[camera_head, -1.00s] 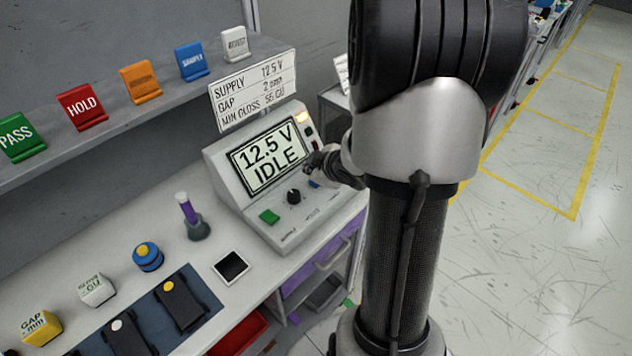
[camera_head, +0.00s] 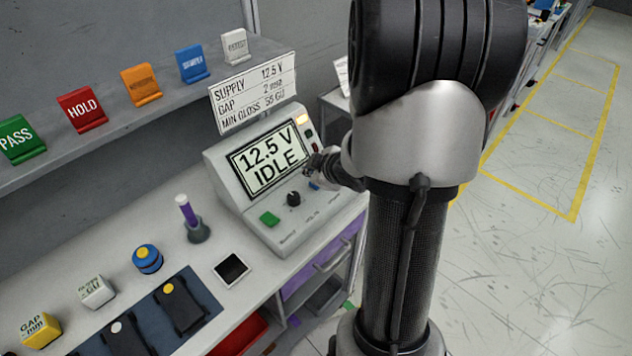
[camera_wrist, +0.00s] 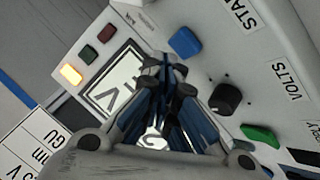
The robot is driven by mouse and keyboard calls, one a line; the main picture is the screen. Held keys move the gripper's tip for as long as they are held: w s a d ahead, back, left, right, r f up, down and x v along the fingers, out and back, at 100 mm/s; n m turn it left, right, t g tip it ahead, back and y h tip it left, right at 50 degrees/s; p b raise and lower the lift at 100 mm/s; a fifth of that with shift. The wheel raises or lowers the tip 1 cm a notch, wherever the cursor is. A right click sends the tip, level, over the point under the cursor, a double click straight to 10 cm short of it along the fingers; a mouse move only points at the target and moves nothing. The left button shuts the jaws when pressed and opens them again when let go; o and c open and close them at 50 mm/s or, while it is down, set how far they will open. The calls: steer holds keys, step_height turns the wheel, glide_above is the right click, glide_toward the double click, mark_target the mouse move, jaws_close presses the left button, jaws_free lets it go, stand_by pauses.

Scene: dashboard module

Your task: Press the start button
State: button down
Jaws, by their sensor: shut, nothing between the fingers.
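The white console (camera_head: 232,192) stands on the bench; its screen (camera_head: 268,158) reads "12.5 V IDLE". A blue button (camera_head: 314,184) is on its sloped front, partly hidden by my arm. In the wrist view the blue button (camera_wrist: 185,42) shows clearly, and a partly cut-off label beginning "STA" (camera_wrist: 240,12) is near it. A black knob (camera_wrist: 225,98) and a green button (camera_wrist: 258,135) are on the same panel. My gripper (camera_wrist: 165,70) is shut and empty, its tips in front of the screen's edge and just beside the blue button. I cannot tell whether they touch anything.
An amber lamp (camera_wrist: 71,74) is lit beside dark green and red ones. A sign (camera_head: 254,90) stands behind the console. Coloured tags line the shelf (camera_head: 60,150).

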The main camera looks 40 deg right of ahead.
steer(key=shift+f+b, duration=0.4)
steer(key=shift+f, duration=0.05)
steer(key=shift+f+b, duration=0.4)
steer(key=shift+f, duration=0.05)
stand_by(0.6)
steer(key=shift+r, duration=0.15)
steer(key=shift+r+p, duration=0.75)
steer(key=shift+p, duration=0.15)
step_height(320, 180, up, 5)
steer(key=p, duration=0.5)
steer(key=shift+r, duration=0.1)
stand_by(0.4)
